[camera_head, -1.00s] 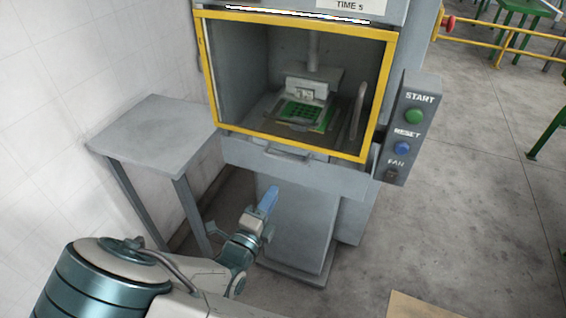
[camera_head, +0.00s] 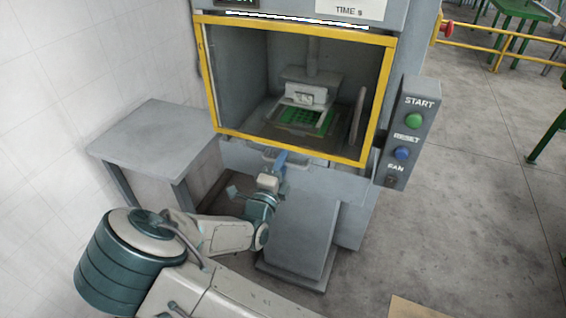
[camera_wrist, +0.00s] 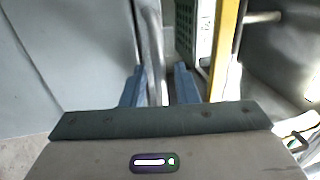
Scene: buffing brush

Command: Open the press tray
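The press tray front (camera_head: 335,177) is a grey panel below the yellow-framed window of the press. Its handle (camera_head: 298,162) is a grey bar partly hidden by my gripper. My gripper (camera_head: 281,158) is up at the handle from below. In the wrist view the two blue fingers of my gripper (camera_wrist: 159,84) stand apart, with the handle bar (camera_wrist: 153,45) running between them. Contact between fingers and bar cannot be told. A green board (camera_head: 305,121) lies inside the press under the press head (camera_head: 300,93).
The yellow window frame (camera_head: 290,149) is just above the handle and close to the fingers in the wrist view (camera_wrist: 222,60). A control box (camera_head: 408,130) with buttons is at the right. A grey side table (camera_head: 150,140) stands left.

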